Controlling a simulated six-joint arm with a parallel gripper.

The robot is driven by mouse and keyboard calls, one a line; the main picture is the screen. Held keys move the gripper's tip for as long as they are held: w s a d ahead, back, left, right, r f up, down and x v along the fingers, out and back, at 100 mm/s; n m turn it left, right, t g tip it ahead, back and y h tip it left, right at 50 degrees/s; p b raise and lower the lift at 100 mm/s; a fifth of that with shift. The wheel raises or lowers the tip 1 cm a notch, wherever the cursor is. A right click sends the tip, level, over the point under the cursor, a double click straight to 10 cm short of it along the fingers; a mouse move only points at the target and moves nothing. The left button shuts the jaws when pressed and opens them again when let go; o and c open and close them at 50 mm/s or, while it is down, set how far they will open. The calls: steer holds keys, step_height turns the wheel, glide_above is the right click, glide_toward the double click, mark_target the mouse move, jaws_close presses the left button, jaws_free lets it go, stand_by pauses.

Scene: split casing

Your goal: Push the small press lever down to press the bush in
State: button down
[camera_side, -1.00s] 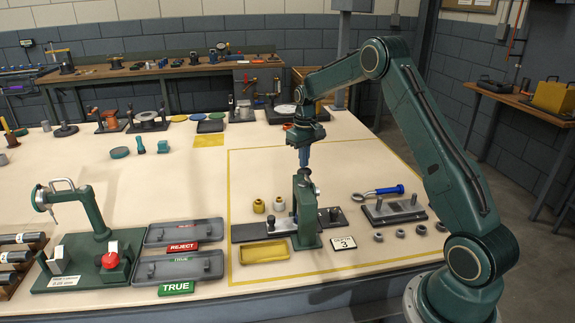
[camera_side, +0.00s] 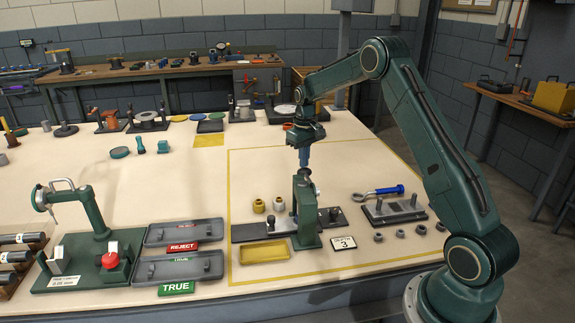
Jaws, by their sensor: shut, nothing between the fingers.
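The small green press (camera_side: 306,215) stands upright on a dark base plate (camera_side: 252,232) inside the yellow outlined area. My gripper (camera_side: 304,166) points straight down just above the top of the press. It is shut with nothing between its fingers. The fingertips are at or very near the press top, and I cannot tell whether they touch the lever. The lever is small and mostly lost against the gripper and the press head. I cannot make out the bush under the press.
A yellow tray (camera_side: 265,252) lies in front. A blue-handled tool (camera_side: 384,191), a dark fixture plate (camera_side: 394,212) and several grey rings (camera_side: 400,233) lie to the right. A card (camera_side: 343,243) marked 3 lies near the press foot.

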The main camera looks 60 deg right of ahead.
steer(key=shift+r, duration=0.1)
step_height(320, 180, up, 11)
stand_by(1.4)
steer(key=s+a+r+n+t, duration=0.1)
steer(key=s+a+r, duration=0.5)
steer(key=a, duration=0.2)
steer(key=s+a+r+t, duration=0.2)
steer(key=s+a+r, duration=0.45)
steer(key=a, duration=0.25)
steer(key=s+a+f+n+t, duration=0.1)
steer(key=s+a, duration=0.3)
steer(key=s, duration=0.5)
steer(key=s+a+f+n+t, duration=0.1)
steer(key=s+a+f, duration=0.3)
steer(key=s, duration=0.5)
steer(key=shift+s+a+f+t, duration=0.2)
steer(key=shift+s+a+t, duration=0.1)
steer(key=shift+a, duration=0.25)
